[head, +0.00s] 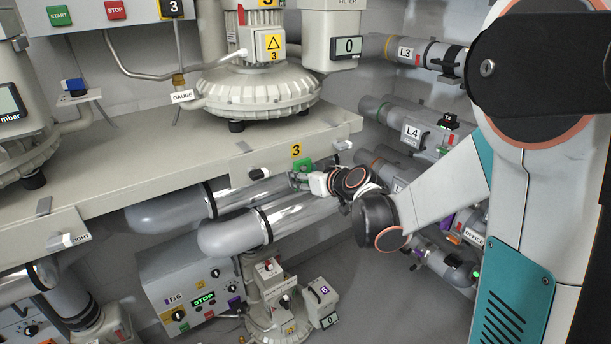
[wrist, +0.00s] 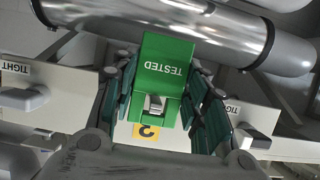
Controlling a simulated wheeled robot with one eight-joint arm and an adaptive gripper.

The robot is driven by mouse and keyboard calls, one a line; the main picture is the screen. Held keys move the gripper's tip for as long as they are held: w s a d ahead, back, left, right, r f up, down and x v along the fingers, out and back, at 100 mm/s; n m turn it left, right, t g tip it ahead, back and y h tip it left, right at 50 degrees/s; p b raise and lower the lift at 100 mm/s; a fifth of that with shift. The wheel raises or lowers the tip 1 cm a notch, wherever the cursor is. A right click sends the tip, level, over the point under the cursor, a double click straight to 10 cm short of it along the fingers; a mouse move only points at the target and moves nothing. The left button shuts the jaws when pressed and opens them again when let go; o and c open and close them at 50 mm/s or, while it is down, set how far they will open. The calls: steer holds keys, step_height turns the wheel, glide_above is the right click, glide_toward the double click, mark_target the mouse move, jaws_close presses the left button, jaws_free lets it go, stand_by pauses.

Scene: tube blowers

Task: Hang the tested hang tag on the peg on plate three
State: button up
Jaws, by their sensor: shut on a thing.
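The green hang tag (wrist: 165,65) reads TESTED, upside down in the wrist view. My gripper (wrist: 160,100) is shut on it, with fingers on both its sides. The tag also shows in the head view (head: 304,164), at my gripper (head: 305,181), close below the bench edge. The yellow plate three label (wrist: 148,132) is just beyond the tag's lower end; in the head view this label (head: 297,150) is on the bench edge. A small metal peg-like piece (wrist: 154,104) shows at the tag's lower part; I cannot tell whether it passes through the tag.
Light levers marked TIGHT flank the gripper in the wrist view, at left (wrist: 25,98) and right (wrist: 252,137). Shiny pipes (head: 240,232) run under the bench (head: 130,168). A control box (head: 190,290) stands below. Pipes L3 and L4 are on the right wall.

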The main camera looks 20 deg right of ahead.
steer(key=shift+w+a, duration=0.1)
steer(key=shift+w, duration=0.15)
steer(key=o, duration=0.8)
steer(key=shift+o, duration=1.2)
steer(key=shift+w+a+f, duration=0.15)
steer(key=shift+w+f, duration=0.15)
steer(key=shift+w, duration=0.15)
steer(key=shift+s, duration=0.15)
steer(key=shift+s, duration=0.1)
